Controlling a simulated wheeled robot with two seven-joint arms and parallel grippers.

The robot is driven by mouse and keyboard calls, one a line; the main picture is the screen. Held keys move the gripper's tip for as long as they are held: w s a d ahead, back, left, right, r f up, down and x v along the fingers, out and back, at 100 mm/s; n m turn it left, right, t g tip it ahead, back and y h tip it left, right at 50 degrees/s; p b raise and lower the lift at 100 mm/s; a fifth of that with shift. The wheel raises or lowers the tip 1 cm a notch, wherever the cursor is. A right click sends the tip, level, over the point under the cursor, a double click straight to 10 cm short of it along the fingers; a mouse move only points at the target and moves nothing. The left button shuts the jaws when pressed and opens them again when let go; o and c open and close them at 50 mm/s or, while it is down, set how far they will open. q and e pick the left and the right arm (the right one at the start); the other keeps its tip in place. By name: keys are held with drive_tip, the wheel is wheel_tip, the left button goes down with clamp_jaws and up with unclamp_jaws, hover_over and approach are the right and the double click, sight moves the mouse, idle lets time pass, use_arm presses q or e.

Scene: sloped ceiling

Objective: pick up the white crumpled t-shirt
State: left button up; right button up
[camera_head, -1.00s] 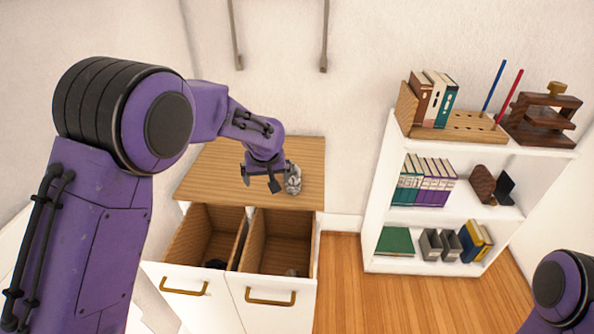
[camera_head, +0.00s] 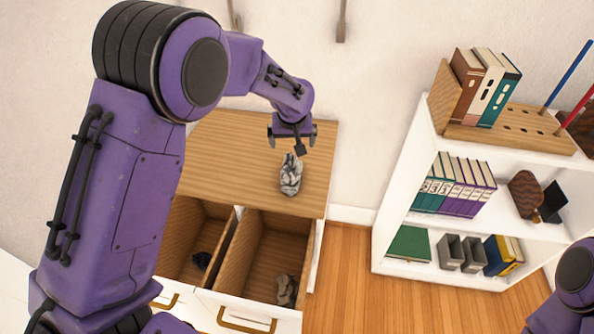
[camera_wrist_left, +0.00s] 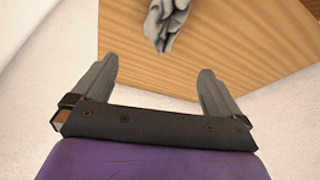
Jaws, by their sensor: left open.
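The white crumpled t-shirt (camera_head: 291,174) lies on the wooden top of the cabinet (camera_head: 235,160), near its right side. It also shows at the top of the left wrist view (camera_wrist_left: 166,22), cut off by the frame edge. My left gripper (camera_head: 298,146) is open and empty, just behind the t-shirt in the head view. In the left wrist view my gripper's fingers (camera_wrist_left: 155,82) are spread wide, and the t-shirt lies beyond them, apart from both. My right arm shows only at the lower right of the head view; its gripper is out of view.
Two open drawers stand below the cabinet top. A white shelf (camera_head: 395,220) with books stands to the right. The rest of the cabinet top is clear.

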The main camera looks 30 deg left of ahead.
use_arm(q)
drive_tip(key=b, duration=0.5)
hover_over(292, 169)
drive_tip(key=f, duration=0.5)
drive_tip(key=shift+s+d+f, duration=0.15)
drive_tip(key=shift+s+d, duration=0.2)
drive_tip(key=shift+w+f, duration=0.1)
drive_tip(key=shift+f, duration=0.2)
drive_tip(key=x, duration=0.5)
drive_tip(key=p+x, duration=0.1)
drive_tip(key=x, duration=0.4)
drive_tip(key=shift+f, duration=0.2)
drive_tip(key=c, duration=1.1)
drive_tip(key=shift+r, duration=0.15)
